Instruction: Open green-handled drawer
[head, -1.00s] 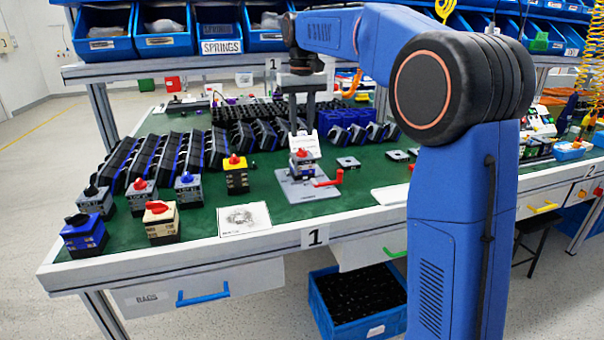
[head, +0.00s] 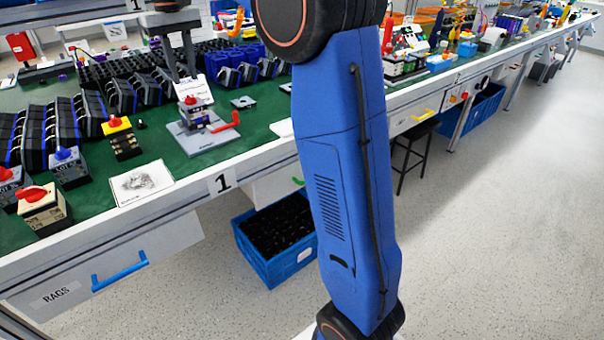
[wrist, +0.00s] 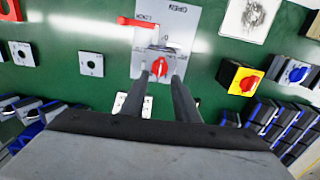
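The green handle (head: 298,181) shows only as a small piece beside my blue arm, which hides the rest. Its drawer front (head: 268,187) is white, under the green-topped bench, and looks shut. My gripper (head: 182,76) is over the bench top, up and left of the drawer, with its fingers apart and pointing down. In the wrist view my gripper (wrist: 160,76) has a finger on each side of the red knob of a rotary switch (wrist: 161,67). I cannot tell whether the fingers touch it. The green handle is not in the wrist view.
A drawer with a blue handle (head: 120,272) is at the lower left. A blue crate (head: 275,274) of black parts stands on the floor below the green-handled drawer. A dark stool (head: 417,150) is to the right. The floor at right is clear.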

